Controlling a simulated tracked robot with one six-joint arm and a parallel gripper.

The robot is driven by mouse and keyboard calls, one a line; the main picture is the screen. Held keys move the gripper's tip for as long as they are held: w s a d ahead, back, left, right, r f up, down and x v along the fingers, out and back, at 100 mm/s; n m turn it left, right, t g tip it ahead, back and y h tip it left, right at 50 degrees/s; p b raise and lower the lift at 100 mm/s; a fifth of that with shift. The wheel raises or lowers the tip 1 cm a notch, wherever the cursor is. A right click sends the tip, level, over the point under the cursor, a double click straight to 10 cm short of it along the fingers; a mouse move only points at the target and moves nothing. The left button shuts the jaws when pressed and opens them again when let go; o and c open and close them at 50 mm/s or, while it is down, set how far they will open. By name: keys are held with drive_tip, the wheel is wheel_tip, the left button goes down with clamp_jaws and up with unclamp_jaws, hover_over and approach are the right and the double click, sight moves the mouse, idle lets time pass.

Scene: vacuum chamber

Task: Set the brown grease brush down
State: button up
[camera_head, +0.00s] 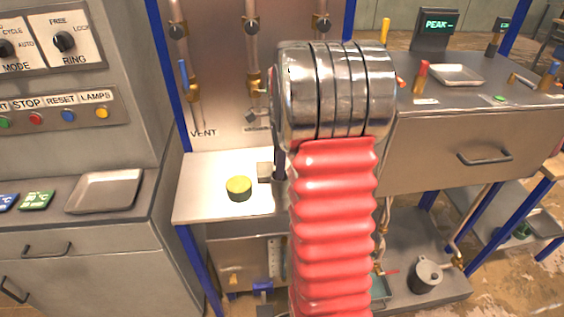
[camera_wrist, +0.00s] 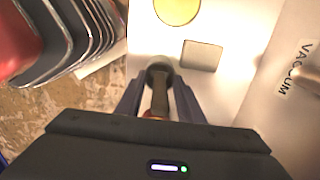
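The brown grease brush (camera_wrist: 160,97) shows in the wrist view as a brown shaft with a rounded grey end, between the two dark blue fingers of my gripper (camera_wrist: 159,88). The fingers close in on both sides of it, and my gripper appears shut on it. Its far end points toward the pale shelf (camera_head: 210,203); I cannot tell whether it touches. In the head view my red-sleeved arm hides the brush and most of my gripper; only a dark finger shows beside the shelf's right part.
Pipes and valves line the back panel. The shelf's front left is clear. A metal tray (camera_head: 105,191) lies on the left counter.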

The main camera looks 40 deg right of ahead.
drive_tip(key=r, duration=1.2)
drive_tip(key=shift+s+d, duration=0.2)
drive_tip(key=shift+d, duration=0.05)
idle(0.4)
drive_tip(key=shift+a+r, duration=0.2)
drive_tip(key=shift+a, duration=0.15)
drive_tip(key=s+a+r+n+t, duration=0.1)
drive_tip(key=s+a+r+n, duration=0.15)
drive_tip(key=a+n, duration=0.55)
drive_tip(key=s+a+f+n+t, duration=0.1)
drive_tip(key=s+a+n+t, duration=0.1)
drive_tip(key=s+a+n, duration=0.5)
drive_tip(key=s+a+f+n+t, duration=0.2)
drive_tip(key=s+a+n, duration=0.4)
drive_tip(key=a, duration=0.9)
drive_tip(key=n, duration=0.3)
drive_tip(key=shift+s+n+h, duration=0.3)
drive_tip(key=shift+s+n, duration=0.05)
drive_tip(key=shift+n, duration=0.05)
